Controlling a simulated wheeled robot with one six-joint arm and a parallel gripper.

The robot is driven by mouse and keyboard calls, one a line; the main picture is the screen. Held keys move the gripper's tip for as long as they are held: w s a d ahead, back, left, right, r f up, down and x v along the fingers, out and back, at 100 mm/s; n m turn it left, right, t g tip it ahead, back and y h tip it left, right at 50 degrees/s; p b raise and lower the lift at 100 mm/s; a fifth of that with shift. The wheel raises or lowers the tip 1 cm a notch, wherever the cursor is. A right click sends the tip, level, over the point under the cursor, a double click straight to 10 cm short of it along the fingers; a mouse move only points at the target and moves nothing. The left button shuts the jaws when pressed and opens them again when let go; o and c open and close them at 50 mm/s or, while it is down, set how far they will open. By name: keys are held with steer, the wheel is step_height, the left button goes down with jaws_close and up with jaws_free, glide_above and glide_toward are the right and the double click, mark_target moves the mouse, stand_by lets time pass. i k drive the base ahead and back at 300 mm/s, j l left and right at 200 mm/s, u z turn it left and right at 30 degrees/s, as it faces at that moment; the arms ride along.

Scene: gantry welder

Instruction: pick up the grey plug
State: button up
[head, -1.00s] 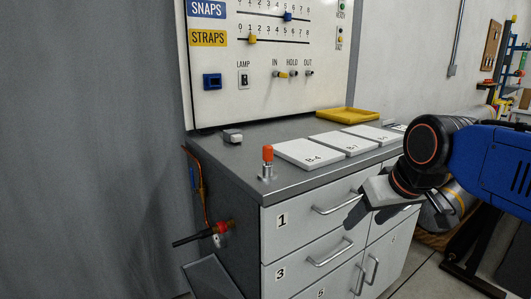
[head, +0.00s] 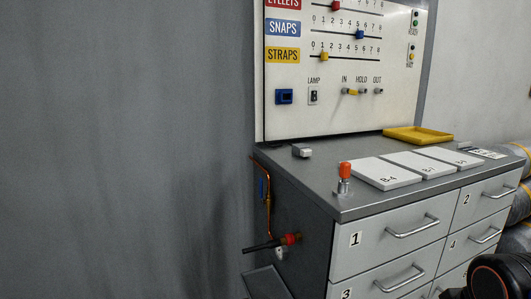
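A small grey block (head: 302,150), which looks like the grey plug, lies on the grey cabinet top (head: 310,175) near its back left corner, below the panel. It has a lighter front and a darker top. It is small in the picture, so its details are unclear. Nothing touches it. My gripper is out of the picture; only a dark round joint of my arm shows at the bottom right corner, well away from the block.
An orange-capped metal post (head: 344,178) stands at the front left of the cabinet top. White numbered plates (head: 385,174) and a yellow tray (head: 418,135) lie to the right. The upright panel (head: 300,118) has a blue socket (head: 284,97). A valve (head: 290,239) juts from the cabinet's left side.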

mark_target(301, 149)
steer(key=i+j+u, duration=0.1)
steer(key=j+u, duration=0.15)
steer(key=u, duration=0.25)
steer(key=i+j+u, duration=0.15)
steer(key=u, duration=0.3)
steer(key=i+j+u, duration=0.2)
steer(key=u, duration=0.3)
steer(key=i+j+u, duration=0.15)
steer(key=i, duration=0.15)
steer(key=i+j+u, duration=0.15)
steer(key=i+z, duration=0.2)
steer(key=z, duration=0.15)
steer(key=i+j+z, duration=0.15)
steer(key=z, duration=0.2)
steer(key=i+j+z, duration=0.15)
steer(key=z, duration=0.2)
steer(key=i+j, duration=0.05)
steer(key=i, duration=0.05)
